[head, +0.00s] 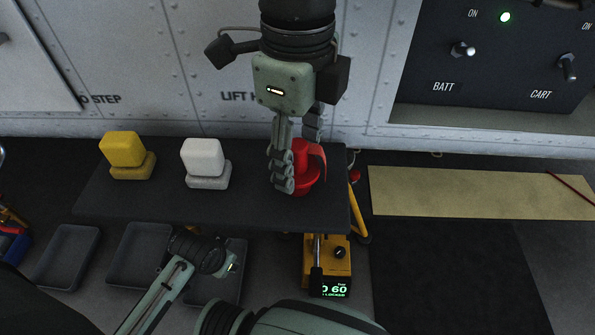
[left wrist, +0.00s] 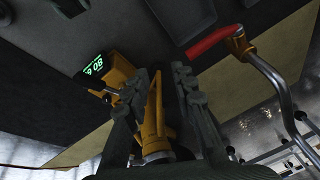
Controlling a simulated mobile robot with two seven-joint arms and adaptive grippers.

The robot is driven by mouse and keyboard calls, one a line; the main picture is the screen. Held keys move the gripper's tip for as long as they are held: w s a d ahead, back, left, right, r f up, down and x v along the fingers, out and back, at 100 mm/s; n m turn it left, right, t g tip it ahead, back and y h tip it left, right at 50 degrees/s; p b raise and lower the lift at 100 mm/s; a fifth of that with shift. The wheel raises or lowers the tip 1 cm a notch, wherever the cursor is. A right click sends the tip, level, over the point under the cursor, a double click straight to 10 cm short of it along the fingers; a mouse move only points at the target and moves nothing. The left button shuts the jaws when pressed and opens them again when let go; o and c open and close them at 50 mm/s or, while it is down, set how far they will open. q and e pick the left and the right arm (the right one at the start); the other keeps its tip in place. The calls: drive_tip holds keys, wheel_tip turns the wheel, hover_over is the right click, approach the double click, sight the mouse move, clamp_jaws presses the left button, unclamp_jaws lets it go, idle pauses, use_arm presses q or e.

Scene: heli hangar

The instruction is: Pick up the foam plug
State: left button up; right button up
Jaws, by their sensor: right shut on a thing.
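The foam plug (head: 302,148), red with a red strap hanging at its right, is near the right end of a dark shelf (head: 235,212) in the head view. My right gripper (head: 298,165) comes down from above and is shut on it, one finger in front and one behind. The plug's lower part is partly hidden by the near finger. My left gripper (left wrist: 163,80) shows in the left wrist view with its two fingers apart and nothing held between them.
A yellow block (head: 122,147) and a white block (head: 203,155) stand on bases left of the plug. Grey trays (head: 68,258) lie below the shelf. A yellow device (head: 341,252) with a green display stands under its right end. A panel with switches (head: 490,55) is at the upper right.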

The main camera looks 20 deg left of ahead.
drive_tip(key=c, duration=0.3)
use_arm(q)
drive_tip(key=shift+s, duration=0.1)
use_arm(e)
drive_tip(key=shift+r, duration=0.15)
